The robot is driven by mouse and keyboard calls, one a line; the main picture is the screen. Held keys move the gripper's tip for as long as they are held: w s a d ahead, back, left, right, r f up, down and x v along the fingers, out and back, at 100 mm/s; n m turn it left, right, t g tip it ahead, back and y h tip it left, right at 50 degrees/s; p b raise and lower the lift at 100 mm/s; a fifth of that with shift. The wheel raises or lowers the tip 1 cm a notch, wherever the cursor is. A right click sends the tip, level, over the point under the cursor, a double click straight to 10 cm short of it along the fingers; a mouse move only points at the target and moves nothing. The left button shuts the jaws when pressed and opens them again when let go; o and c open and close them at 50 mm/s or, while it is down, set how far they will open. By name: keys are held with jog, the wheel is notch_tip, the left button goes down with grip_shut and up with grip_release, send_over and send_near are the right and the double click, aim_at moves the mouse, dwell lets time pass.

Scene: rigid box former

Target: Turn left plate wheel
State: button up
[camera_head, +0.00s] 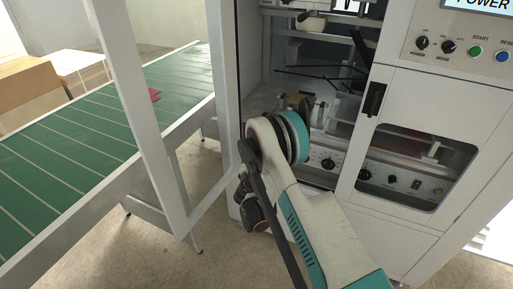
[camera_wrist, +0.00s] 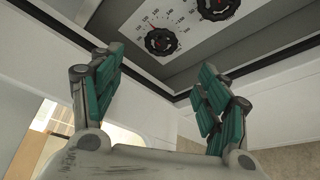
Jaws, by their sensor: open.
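My gripper (camera_wrist: 161,60) is open and empty in the wrist view, its two teal-padded fingers spread wide. Beyond the fingers, a grey panel carries a black round dial knob (camera_wrist: 160,42) with a red pointer and a printed scale. A second such knob (camera_wrist: 216,7) sits to its upper right, cut by the picture's top edge. The first knob appears between the fingers but beyond them, with no contact visible. I cannot tell which of these is the left plate wheel. In the head view my arm reaches into the machine (camera_head: 420,90), and my gripper is hidden behind it.
An open door frame (camera_head: 145,110) stands left of my arm, close to it. A green conveyor (camera_head: 60,165) with cardboard boxes (camera_head: 30,92) beside it lies further left. The machine's right door (camera_head: 410,165) has a window and a black handle (camera_head: 374,99). Thin black rods cross the interior.

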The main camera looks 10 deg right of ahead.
jog(key=b+x, duration=0.4)
jog(key=x, duration=1)
jog(key=shift+f, duration=0.25)
jog(key=shift+s+a, duration=0.15)
jog(key=c, duration=1.1)
